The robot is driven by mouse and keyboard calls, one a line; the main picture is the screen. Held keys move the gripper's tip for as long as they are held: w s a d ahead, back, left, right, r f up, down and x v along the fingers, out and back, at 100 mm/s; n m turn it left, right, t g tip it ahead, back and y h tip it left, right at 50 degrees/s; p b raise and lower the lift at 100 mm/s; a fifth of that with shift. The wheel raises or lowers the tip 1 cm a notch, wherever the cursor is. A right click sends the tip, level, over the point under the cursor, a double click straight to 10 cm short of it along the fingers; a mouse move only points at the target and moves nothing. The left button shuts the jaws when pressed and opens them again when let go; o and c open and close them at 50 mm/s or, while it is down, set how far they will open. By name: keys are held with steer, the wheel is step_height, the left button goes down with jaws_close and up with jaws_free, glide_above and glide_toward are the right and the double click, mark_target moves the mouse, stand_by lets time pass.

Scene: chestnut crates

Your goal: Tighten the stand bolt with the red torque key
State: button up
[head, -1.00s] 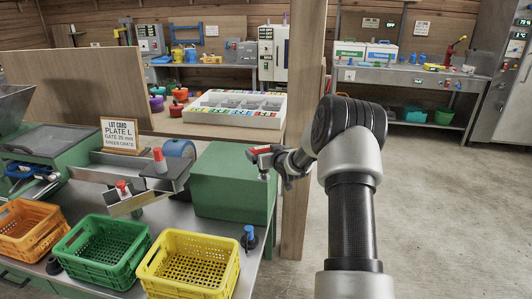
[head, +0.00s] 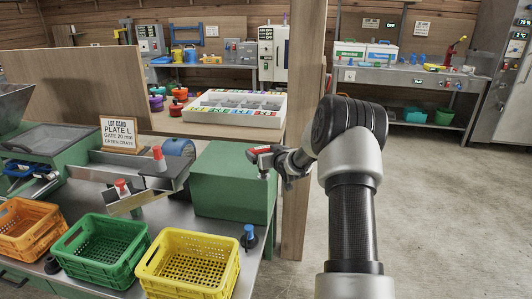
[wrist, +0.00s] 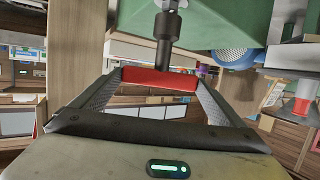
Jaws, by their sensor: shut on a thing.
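My gripper (head: 272,157) is shut on the red torque key (head: 260,151), beside the upper right corner of the green box (head: 232,185). In the wrist view, the key's red handle (wrist: 160,79) lies crosswise between the two fingers. A dark shaft with a collar (wrist: 166,28) runs from the handle toward the top edge of the picture. In the head view, a short pale metal piece (head: 264,173) shows just under the key. I cannot tell whether this is the stand bolt, nor whether the key is seated on it.
Orange (head: 30,240), green (head: 85,262) and yellow (head: 172,281) crates stand along the bench front. A blue-topped tool (head: 249,237) stands right of the yellow crate. A wooden post (head: 298,215) rises close behind my gripper. The floor to the right is clear.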

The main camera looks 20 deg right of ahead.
steer(key=shift+f+b, duration=0.95)
steer(key=shift+f, duration=0.1)
steer(key=shift+f+b, duration=0.1)
steer(key=shift+b, duration=0.25)
steer(key=shift+w+a+m+g+h+b, duration=0.1)
steer(key=shift+a+m+g+h+b, duration=0.1)
steer(key=shift+m+h+b, duration=0.85)
steer(key=shift+a+m+g+h+b, duration=0.15)
steer(key=shift+h+b, duration=0.3)
steer(key=shift+b, duration=1.2)
steer(key=shift+w+a+r+m+g+h+p, duration=0.1)
steer(key=shift+m+g+h+p, duration=0.1)
steer(key=shift+m+h+p, duration=0.3)
steer(key=shift+a+r+m+g+h+p, duration=0.15)
steer(key=shift+m+h+p, duration=0.1)
steer(key=shift+m+h, duration=0.25)
steer(key=shift+f+m+h+p, duration=0.1)
steer(key=shift+m+h+p, duration=0.2)
steer(key=shift+h+p, duration=0.3)
steer(key=shift+w+a+r+m+g+h+p, duration=0.15)
steer(key=shift+m+g+h+p, duration=0.6)
steer(key=shift+p, duration=1.85)
steer(key=shift+w+a+r+m+g+h+p, duration=0.15)
steer(key=shift+m+g+h+p, duration=0.6)
steer(key=shift+p, duration=1.85)
steer(key=shift+f+m+h+p, duration=0.2)
steer(key=shift+m+h+p, duration=0.15)
steer(key=shift+p, duration=0.45)
